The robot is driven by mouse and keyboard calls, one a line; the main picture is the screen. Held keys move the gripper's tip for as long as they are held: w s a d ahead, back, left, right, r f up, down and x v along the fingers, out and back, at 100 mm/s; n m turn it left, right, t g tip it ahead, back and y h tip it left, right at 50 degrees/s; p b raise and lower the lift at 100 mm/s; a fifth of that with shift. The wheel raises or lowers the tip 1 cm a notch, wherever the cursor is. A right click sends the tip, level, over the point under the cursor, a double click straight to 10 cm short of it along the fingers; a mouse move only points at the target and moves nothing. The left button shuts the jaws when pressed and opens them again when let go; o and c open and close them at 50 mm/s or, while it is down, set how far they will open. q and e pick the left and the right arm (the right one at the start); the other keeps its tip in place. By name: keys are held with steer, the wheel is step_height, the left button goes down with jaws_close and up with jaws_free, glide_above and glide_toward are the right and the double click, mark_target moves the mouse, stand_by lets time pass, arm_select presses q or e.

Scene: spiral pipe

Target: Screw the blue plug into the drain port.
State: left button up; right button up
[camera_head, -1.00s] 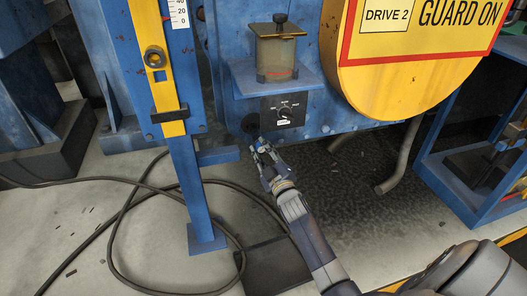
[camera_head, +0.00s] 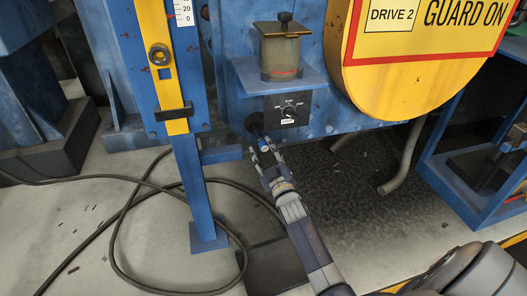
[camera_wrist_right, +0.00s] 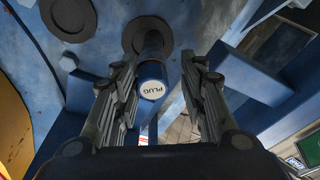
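The blue plug (camera_wrist_right: 152,82) shows its white PLUG label in the right wrist view, with a dark shaft behind it reaching the round dark drain port (camera_wrist_right: 134,38). How deep it sits cannot be told. In the head view the plug (camera_head: 264,143) is small, in front of the drain port (camera_head: 254,123) on the blue machine. My right gripper (camera_head: 266,150) is open, its two fingers on either side of the plug. In the right wrist view a gap shows between the plug and each finger of this gripper (camera_wrist_right: 158,88). My left gripper is in neither view.
A blue post (camera_head: 200,190) stands to the left. A black cable (camera_head: 118,240) loops over the floor. A bent pipe (camera_head: 404,160) hangs at the right.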

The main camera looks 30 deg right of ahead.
steer(key=shift+f, duration=0.25)
